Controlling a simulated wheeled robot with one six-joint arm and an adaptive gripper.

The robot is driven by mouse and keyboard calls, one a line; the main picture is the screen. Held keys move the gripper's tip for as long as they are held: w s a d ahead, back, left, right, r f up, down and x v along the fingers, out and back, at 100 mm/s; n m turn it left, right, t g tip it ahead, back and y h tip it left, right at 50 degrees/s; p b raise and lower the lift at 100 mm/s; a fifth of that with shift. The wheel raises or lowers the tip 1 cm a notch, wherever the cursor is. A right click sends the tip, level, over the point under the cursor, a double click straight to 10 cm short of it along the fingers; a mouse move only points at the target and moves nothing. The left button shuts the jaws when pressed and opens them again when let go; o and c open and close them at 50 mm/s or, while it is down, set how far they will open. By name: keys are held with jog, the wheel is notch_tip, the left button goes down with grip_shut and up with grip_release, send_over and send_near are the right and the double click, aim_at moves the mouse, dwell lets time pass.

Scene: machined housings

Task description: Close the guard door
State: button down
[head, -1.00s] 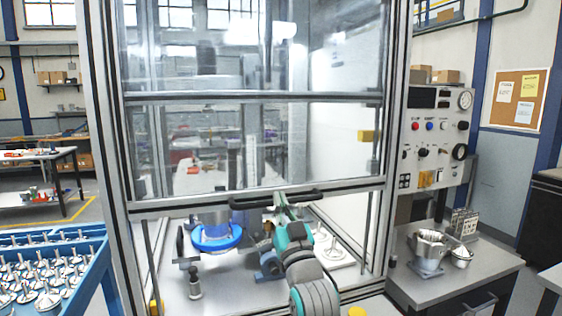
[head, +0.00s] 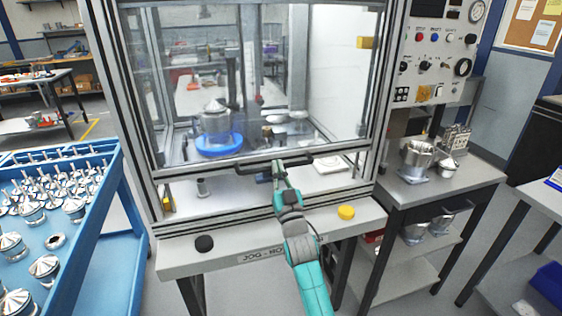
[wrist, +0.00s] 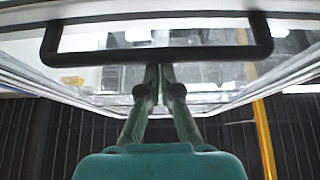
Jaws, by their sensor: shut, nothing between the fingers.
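The guard door is a clear sliding pane with a metal lower rail (head: 222,170), seen in the head view. It hangs low in the machine frame, with a gap between its rail and the sill below. A black bar handle (head: 300,161) runs along the rail; it also spans the wrist view (wrist: 210,54). My gripper (head: 277,167) is shut and empty, with its fingertips at the middle of the handle. In the wrist view the closed fingers (wrist: 159,72) reach up to the bar; I cannot tell whether they touch it.
Inside the machine stands a metal housing on a blue ring (head: 219,145). A black button (head: 204,243) and a yellow button (head: 346,212) sit on the front ledge. A blue parts cart (head: 105,205) stands left, a side table (head: 440,182) right.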

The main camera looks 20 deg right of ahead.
notch_tip(320, 180, down, 9)
dwell(0.4)
jog(key=shift+r, duration=0.1)
jog(key=shift+r, duration=0.1)
